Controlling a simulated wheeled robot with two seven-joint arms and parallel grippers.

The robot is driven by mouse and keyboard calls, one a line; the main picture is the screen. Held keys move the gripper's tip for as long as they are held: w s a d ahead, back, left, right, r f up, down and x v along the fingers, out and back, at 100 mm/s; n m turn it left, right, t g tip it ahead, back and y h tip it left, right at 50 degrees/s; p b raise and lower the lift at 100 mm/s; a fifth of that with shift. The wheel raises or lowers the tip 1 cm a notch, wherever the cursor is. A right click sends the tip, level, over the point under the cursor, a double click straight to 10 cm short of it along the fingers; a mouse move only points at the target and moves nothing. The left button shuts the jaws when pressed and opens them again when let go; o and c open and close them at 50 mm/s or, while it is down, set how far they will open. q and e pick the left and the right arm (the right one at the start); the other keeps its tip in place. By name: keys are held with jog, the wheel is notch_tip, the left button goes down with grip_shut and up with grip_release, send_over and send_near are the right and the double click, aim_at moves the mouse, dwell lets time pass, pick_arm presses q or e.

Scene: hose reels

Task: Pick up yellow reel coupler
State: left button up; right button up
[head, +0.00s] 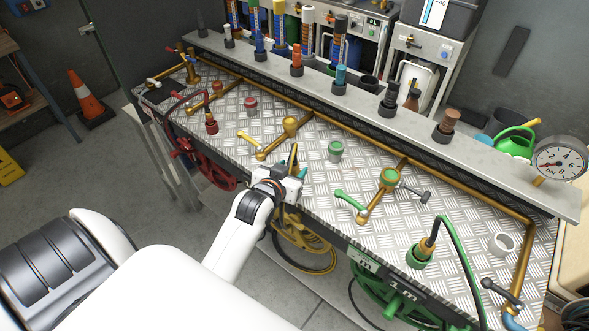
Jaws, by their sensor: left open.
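My left gripper (293,172) is open at the front edge of the checker-plate bench, above the yellow hose reel (303,235). A narrow yellow and dark upright piece (294,155) shows at the jaws. It appears to be the yellow reel coupler, mostly hidden by my gripper. I cannot tell whether the fingers touch it. My right gripper is not in view.
A brass pipe fitting with a yellow lever (250,142) and rounded top (291,126) stands behind the gripper. The red coupler (211,125) is left; the green coupler (419,257) is right.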

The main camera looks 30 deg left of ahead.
aim_at(297, 166)
pick_arm(q)
jog(key=shift+f+p+x, duration=0.15)
jog(key=shift+p+x, duration=0.1)
jog(key=shift+x, duration=0.9)
jog(key=shift+f+p+x, duration=0.2)
jog(key=shift+p+x, duration=0.05)
jog(key=shift+x, duration=0.95)
jog(key=shift+s, duration=0.2)
grip_shut()
jog(key=shift+r, duration=0.15)
